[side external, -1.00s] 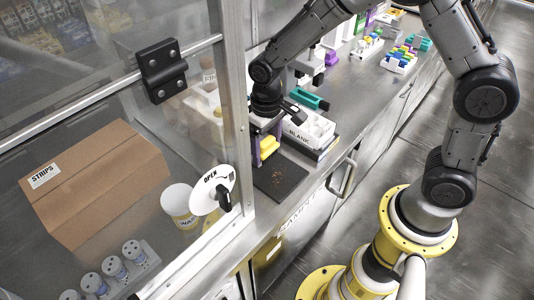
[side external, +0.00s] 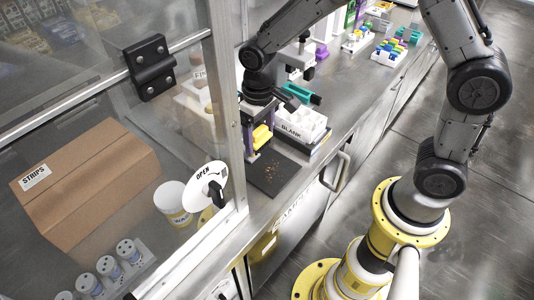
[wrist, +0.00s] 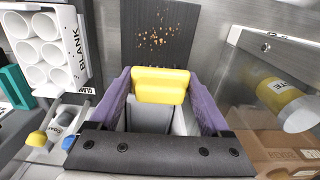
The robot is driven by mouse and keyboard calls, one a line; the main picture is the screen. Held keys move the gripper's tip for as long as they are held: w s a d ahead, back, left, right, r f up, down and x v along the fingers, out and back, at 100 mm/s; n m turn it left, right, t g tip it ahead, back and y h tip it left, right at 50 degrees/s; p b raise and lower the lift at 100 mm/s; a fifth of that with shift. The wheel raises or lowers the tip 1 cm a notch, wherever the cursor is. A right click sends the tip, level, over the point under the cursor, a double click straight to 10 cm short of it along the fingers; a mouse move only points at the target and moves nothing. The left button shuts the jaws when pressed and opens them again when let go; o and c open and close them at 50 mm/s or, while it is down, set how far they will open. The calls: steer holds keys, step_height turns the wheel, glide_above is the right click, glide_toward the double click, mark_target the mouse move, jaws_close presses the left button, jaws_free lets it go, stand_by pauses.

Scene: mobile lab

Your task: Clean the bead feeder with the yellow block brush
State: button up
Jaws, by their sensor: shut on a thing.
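My gripper (wrist: 160,88), with purple fingers, is shut on the yellow block brush (wrist: 160,80). The brush also shows in the side view (side external: 262,137), between the fingers and behind the dark plate. A flat dark plate (side external: 282,182) lies on the bench near its front edge, with small orange-brown specks (wrist: 157,30) scattered on it. The brush appears apart from the specks; whether it touches the plate's near part in the wrist view I cannot tell. I cannot tell whether this plate is the bead feeder.
A white rack labelled BLANK (side external: 308,128) stands right of the gripper, with a teal item (side external: 302,92) behind it. A framed glass panel (side external: 222,100) rises close on the left. Behind the glass are a cardboard box (side external: 95,185) and a white tub (side external: 172,198).

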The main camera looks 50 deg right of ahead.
glide_toward(283, 174)
steer(key=shift+s+f, duration=0.3)
steer(key=shift+f, duration=0.6)
steer(key=shift+s+f, duration=0.25)
steer(key=shift+f, duration=0.7)
steer(key=shift+s+f, duration=0.3)
steer(key=shift+f, duration=0.6)
steer(key=shift+w+f, duration=0.8)
steer(key=shift+w, duration=0.05)
steer(key=shift+c, duration=0.6)
steer(key=shift+w, duration=2.95)
steer(key=shift+w+a, duration=0.15)
steer(key=shift+w, duration=0.15)
steer(key=shift+s+a, duration=0.3)
steer(key=shift+s, duration=3.65)
steer(key=shift+s+a+r, duration=0.1)
steer(key=shift+s+a, duration=0.1)
steer(key=shift+w+a, duration=0.15)
steer(key=shift+a, duration=0.15)
steer(key=shift+w+d, duration=0.1)
steer(key=shift+w, duration=3.75)
steer(key=shift+w+r, duration=0.15)
step_height(283, 174, up, 2)
steer(key=shift+r, duration=3)
